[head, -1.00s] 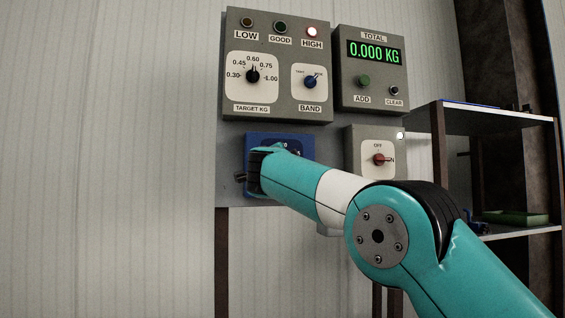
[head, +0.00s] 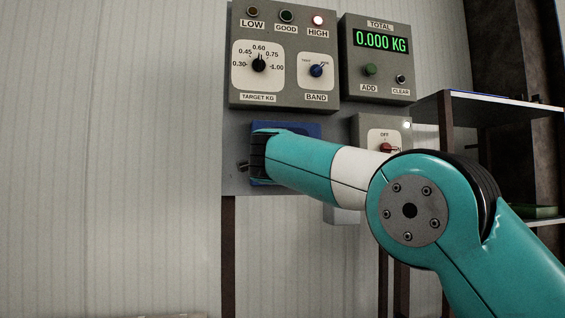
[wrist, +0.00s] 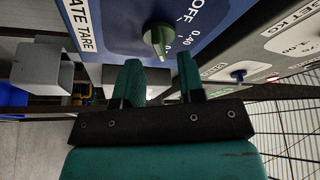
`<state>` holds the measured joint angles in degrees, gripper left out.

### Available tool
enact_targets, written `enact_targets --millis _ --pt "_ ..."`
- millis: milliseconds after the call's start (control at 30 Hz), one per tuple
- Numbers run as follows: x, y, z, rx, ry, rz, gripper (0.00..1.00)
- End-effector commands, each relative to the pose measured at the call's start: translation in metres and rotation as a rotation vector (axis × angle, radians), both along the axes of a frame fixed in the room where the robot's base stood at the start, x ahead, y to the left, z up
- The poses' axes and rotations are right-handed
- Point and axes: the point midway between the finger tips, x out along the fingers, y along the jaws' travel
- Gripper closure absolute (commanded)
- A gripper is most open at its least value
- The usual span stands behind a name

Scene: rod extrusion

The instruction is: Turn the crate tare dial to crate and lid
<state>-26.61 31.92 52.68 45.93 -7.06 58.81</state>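The blue crate tare box (head: 312,129) hangs on the panel below the target box, mostly hidden behind my arm in the head view. In the wrist view its blue face (wrist: 112,20) carries a green dial (wrist: 157,38) and the markings OFF, 0.40 and part of TARE; the rest is cut off. The dial's setting cannot be read for certain. My gripper (wrist: 160,78) is open, its two green fingers apart and empty. The dial appears just beyond the fingertips, between their lines, and not gripped. In the head view the fingers and dial are hidden.
Above are a target box (head: 283,88) with its HIGH lamp lit and a total box (head: 385,86) reading 0.000 KG. A switch box (head: 368,124) with a red knob sits close on the right, partly behind my arm. A shelf (head: 480,105) stands farther right.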

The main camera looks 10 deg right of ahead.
Motion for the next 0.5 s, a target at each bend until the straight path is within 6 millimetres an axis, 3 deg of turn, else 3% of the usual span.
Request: enact_targets --millis 33,300,500 --pt "-0.013 0.006 -0.008 0.0 -0.002 0.005 0.64" --pt "-0.077 0.03 -0.021 0.002 -0.003 0.007 0.64" --pt "-0.113 0.042 -0.025 0.001 -0.003 0.005 0.64"
